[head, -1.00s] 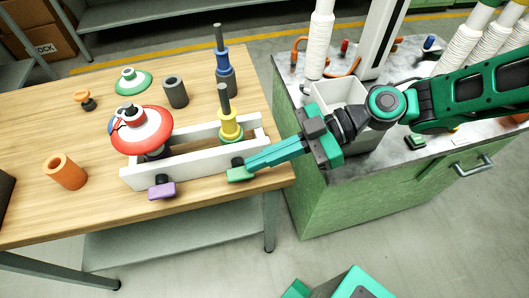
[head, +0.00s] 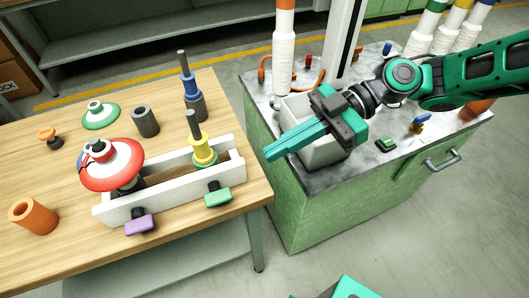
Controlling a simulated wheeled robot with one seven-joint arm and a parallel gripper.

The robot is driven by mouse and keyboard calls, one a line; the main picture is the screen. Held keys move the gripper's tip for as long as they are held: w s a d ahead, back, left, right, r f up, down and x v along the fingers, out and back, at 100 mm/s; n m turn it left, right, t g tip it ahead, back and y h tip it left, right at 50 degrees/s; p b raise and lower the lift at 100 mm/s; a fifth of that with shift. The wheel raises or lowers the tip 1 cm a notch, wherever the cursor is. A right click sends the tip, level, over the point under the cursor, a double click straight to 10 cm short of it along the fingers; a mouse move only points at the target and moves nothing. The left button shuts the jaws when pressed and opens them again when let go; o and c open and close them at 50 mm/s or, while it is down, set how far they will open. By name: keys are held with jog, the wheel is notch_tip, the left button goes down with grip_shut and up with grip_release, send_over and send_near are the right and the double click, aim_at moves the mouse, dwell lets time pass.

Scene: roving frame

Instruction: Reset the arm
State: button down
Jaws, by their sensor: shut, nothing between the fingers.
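My gripper (head: 270,155) is teal with a dark body. Its fingers are shut with nothing between them. It hangs in the air over the gap between the wooden table (head: 60,262) and the green cabinet (head: 310,215), with its fingers pointing left. My arm reaches in from the right over the cabinet's marble top. The white rack (head: 170,203) on the table is left of my gripper and apart from it. Its green knob (head: 217,196) and purple knob (head: 139,225) stick out at the front.
A red-and-white disc part (head: 112,165) and a yellow part (head: 203,152) stand at the rack. A blue part (head: 193,95), grey tube (head: 145,121), green disc (head: 100,115) and orange tube (head: 33,216) are on the table. A white bin (head: 315,150) sits beneath my gripper on the cabinet.

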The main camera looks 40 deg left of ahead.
jog(key=shift+w+d+r, duration=0.15)
jog(key=shift+w+d, duration=0.1)
jog(key=shift+w, duration=0.1)
jog(key=shift+w, duration=0.1)
jog(key=w+d+f+m+t+h, duration=0.1)
jog(key=w+d+f+m+t, duration=0.15)
jog(key=w+d+m, duration=0.55)
jog(key=w+d+f+m+t+h, duration=0.1)
jog(key=w+d+m+t, duration=0.2)
jog(key=d, duration=0.9)
jog(key=w+d+f+m+t+h, duration=0.2)
jog(key=w+d+m+t, duration=0.35)
jog(key=d, duration=0.45)
jog(key=s+d+r+m+h, duration=0.1)
jog(key=s+d+m, duration=0.3)
jog(key=d, duration=0.5)
jog(key=s+d+r+m+h, duration=0.1)
jog(key=s+d+r+m, duration=0.1)
jog(key=d+m, duration=0.55)
jog(key=s+d+m+h, duration=0.1)
jog(key=s+d+m, duration=0.7)
jog(key=s+d, duration=0.3)
jog(key=shift+s+d+r+t, duration=0.2)
jog(key=shift+d+t, duration=0.1)
jog(key=shift+d, duration=0.25)
